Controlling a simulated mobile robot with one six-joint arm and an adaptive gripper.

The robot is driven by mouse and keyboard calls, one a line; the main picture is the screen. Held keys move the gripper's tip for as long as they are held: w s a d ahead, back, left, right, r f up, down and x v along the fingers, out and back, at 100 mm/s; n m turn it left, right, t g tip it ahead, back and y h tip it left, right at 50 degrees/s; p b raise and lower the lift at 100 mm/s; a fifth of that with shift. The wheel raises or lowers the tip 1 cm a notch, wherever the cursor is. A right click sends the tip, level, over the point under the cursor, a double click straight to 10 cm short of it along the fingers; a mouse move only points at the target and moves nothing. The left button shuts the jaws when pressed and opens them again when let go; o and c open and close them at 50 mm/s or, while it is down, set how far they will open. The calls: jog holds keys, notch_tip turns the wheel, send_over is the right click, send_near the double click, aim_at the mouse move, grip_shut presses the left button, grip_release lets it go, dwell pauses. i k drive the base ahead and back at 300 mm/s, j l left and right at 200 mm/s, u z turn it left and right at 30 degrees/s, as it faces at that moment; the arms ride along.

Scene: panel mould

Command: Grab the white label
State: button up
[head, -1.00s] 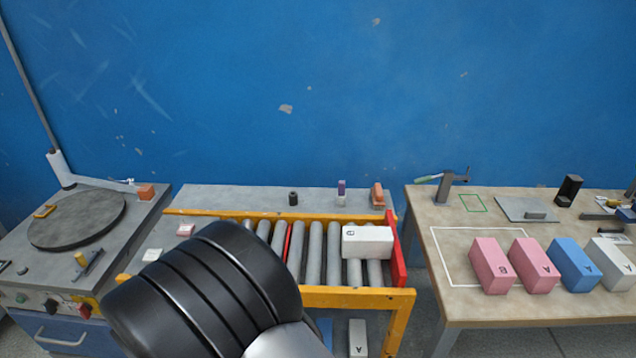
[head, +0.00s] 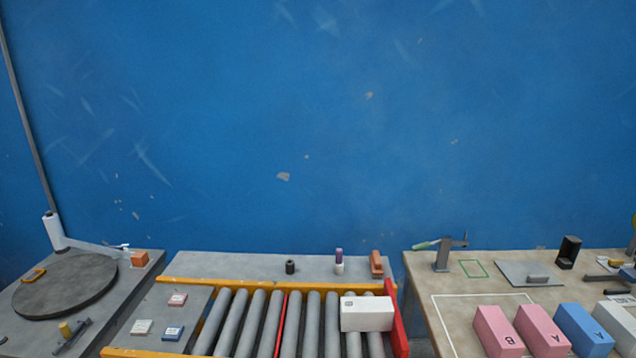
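The white label (head: 142,327) is a small pale block with faint dark print on top. It lies on the grey plate (head: 150,305) at the left end of the roller conveyor. A pink label (head: 177,299) lies behind it to the right, and a blue label (head: 172,332) lies close to its right. The three are apart from each other. My gripper is not in view.
A white box (head: 367,314) sits on the conveyor rollers (head: 262,322) beside a red end stop (head: 393,318). A round dark turntable (head: 66,287) stands left. Pink, blue and white boxes stand on the right table (head: 450,285).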

aim_at(142, 327)
jog(key=k+l+u, duration=0.1)
jog(key=u, duration=1.35)
jog(key=i+j+z, duration=0.15)
jog(key=i+j, duration=0.2)
jog(key=i, duration=0.35)
jog(key=i+j+z, duration=0.1)
jog(key=i+j, duration=0.35)
jog(key=i, duration=0.25)
jog(key=i+j+z, duration=0.15)
jog(key=i+j, duration=0.35)
jog(key=i, duration=0.15)
